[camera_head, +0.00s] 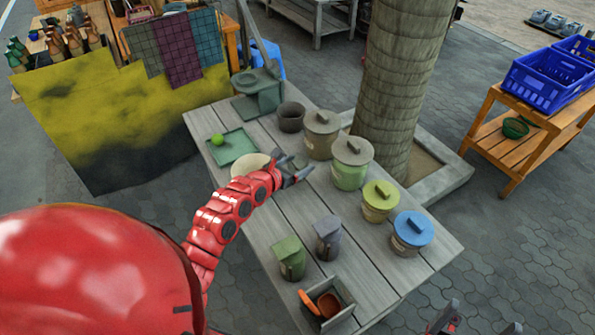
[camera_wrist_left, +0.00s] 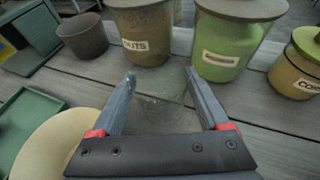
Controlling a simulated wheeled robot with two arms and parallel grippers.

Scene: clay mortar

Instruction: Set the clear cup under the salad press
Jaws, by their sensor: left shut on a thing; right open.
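The salad press (camera_head: 258,90) appears to be the grey-green device with a raised lever at the table's back left corner. Part of a green device shows at the upper left of the left wrist view (camera_wrist_left: 25,38). My left gripper (camera_head: 296,171) is over the table, right of the pale round bowl or board and in front of the lidded canisters. It is shut on the clear cup (camera_wrist_left: 158,112), faintly visible between the fingers in the left wrist view. The cup's outline is hard to make out. My right gripper (camera_head: 472,325) is open at the bottom edge, partly cut off.
A dark pot (camera_head: 290,117) stands right of the press. Several lidded canisters (camera_head: 351,165) line the table's right side. A green tray (camera_head: 240,151) with a green ball (camera_head: 217,139) lies in front of the press. Small bins (camera_head: 289,259) stand near the front.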

